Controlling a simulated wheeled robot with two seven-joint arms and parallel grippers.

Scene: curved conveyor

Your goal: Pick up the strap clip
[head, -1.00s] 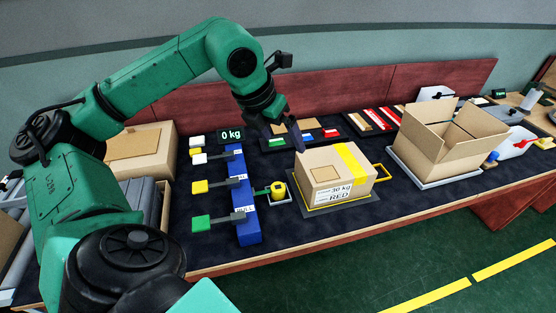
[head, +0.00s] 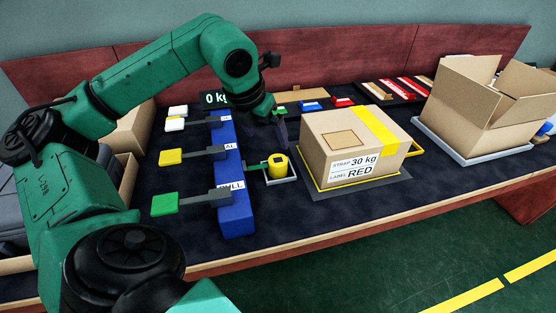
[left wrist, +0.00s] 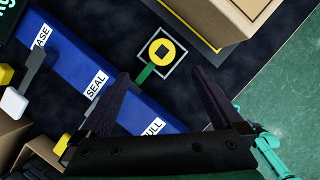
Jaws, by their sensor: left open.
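I cannot tell for sure which thing is the strap clip. A yellow round piece with a dark square on top (head: 278,166) sits in a small pale-rimmed tray (head: 291,180), a green strip running from it to the blue bar. It also shows in the left wrist view (left wrist: 162,51). Small green, blue (head: 311,105) and red (head: 342,101) pieces lie farther back. My left gripper (head: 281,135) is open, above the table behind the yellow piece and left of the closed carton. In the left wrist view its fingers (left wrist: 160,73) are apart with nothing between them.
The blue bar (head: 236,205) carries levers with green, yellow and white ends. The closed carton (head: 330,150), marked 30 kg and RED, stands on a dark mat. An open carton (head: 465,115) stands at right. Dark table is bare in front of the small tray.

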